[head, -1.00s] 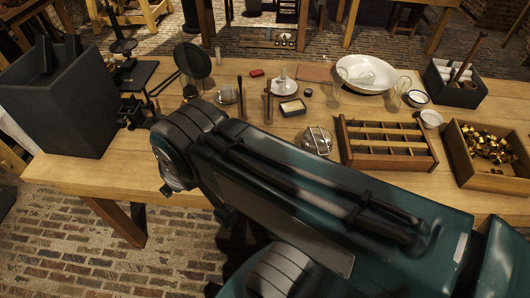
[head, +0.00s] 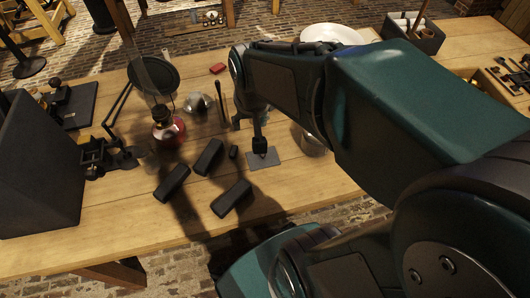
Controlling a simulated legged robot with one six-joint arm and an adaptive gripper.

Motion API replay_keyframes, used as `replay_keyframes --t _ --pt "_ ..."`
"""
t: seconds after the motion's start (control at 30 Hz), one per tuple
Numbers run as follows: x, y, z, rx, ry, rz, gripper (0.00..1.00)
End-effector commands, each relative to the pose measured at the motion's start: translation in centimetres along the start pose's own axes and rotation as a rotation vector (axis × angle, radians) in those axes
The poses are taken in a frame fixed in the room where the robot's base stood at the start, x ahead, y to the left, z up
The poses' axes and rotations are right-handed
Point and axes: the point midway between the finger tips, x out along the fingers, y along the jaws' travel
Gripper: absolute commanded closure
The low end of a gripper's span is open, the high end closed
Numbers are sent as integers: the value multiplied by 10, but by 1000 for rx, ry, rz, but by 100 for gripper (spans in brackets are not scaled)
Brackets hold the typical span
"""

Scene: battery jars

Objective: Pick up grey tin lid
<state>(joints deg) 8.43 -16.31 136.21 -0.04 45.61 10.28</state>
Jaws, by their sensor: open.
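A flat grey piece, which looks like the grey tin lid (head: 254,162), lies on the wooden table in the middle of the head view. My gripper (head: 260,148) points down from the wrist, right over this piece and hiding part of it. It is open, small and dark in the picture, with its fingers seen nearly edge-on. I see nothing held in it. Whether the fingertips touch the lid or hang just above it, I cannot tell.
Black blocks (head: 230,197) lie left of and below the gripper. A red-based lamp (head: 167,128), a grey cone-like piece (head: 198,104) and a dark box (head: 40,175) stand farther left. A metal jar (head: 313,146) is close on the right. The front table edge is mostly clear.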

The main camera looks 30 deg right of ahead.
Motion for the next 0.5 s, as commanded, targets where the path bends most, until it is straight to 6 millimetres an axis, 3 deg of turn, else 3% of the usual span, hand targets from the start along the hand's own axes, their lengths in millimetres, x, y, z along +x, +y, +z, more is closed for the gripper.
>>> replay_keyframes --t 0.03,0.3,0.5 --pt "17 6 -6 42 -38 13 35" --pt "97 37 -27 251 -181 64 35" --pt "131 52 -28 334 -234 85 35"
